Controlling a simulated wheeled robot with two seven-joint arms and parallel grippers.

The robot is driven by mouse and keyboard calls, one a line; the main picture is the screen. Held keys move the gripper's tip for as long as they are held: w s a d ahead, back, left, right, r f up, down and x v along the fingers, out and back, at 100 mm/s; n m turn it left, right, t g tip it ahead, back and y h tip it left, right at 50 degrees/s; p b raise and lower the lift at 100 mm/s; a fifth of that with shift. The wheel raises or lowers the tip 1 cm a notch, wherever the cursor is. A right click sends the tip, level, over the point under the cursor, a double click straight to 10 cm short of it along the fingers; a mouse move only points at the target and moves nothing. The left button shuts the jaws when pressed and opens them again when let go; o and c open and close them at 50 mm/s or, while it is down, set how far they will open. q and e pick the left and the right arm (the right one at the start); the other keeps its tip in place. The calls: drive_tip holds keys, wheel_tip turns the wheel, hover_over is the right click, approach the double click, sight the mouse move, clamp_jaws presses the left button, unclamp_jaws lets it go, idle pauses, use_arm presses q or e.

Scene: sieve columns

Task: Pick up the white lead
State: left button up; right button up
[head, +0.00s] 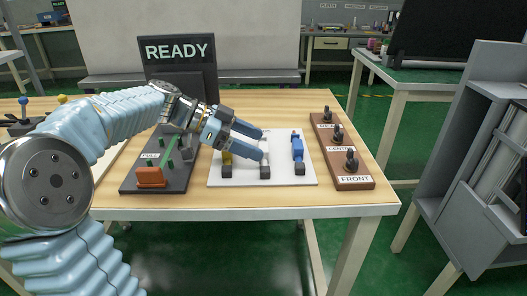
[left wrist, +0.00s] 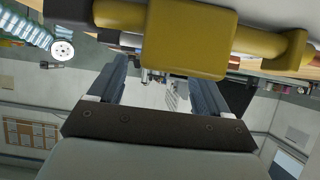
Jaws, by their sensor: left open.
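The white lead (head: 265,158) lies on the white mat (head: 310,179), between a yellow lead (head: 227,158) and a blue lead (head: 298,147). A dark block shows at the near end of each lead. My left gripper (head: 262,143) is open, reaching in from the left over the mat, with its fingertips close to the white lead. Contact cannot be told, and the fingers hide part of the lead. In the left wrist view, the yellow lead (left wrist: 190,40) looms large across the top, and the open fingers (left wrist: 160,80) show below it. My right gripper is out of view.
A dark panel (head: 150,188) with green parts and an orange block stands left of the mat. A READY display (head: 180,52) rises behind it. A brown rack (head: 352,182) with several dark posts, CENTER and FRONT among its labels, stands at the right. The table's front strip is clear.

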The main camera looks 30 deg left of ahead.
use_arm(q)
drive_tip(key=shift+w+d+f, duration=0.25)
drive_tip(key=shift+d+f, duration=0.05)
drive_tip(key=shift+d, duration=0.1)
drive_tip(key=shift+c, duration=0.3)
drive_tip(key=c, duration=1.1)
drive_tip(key=shift+r, duration=0.15)
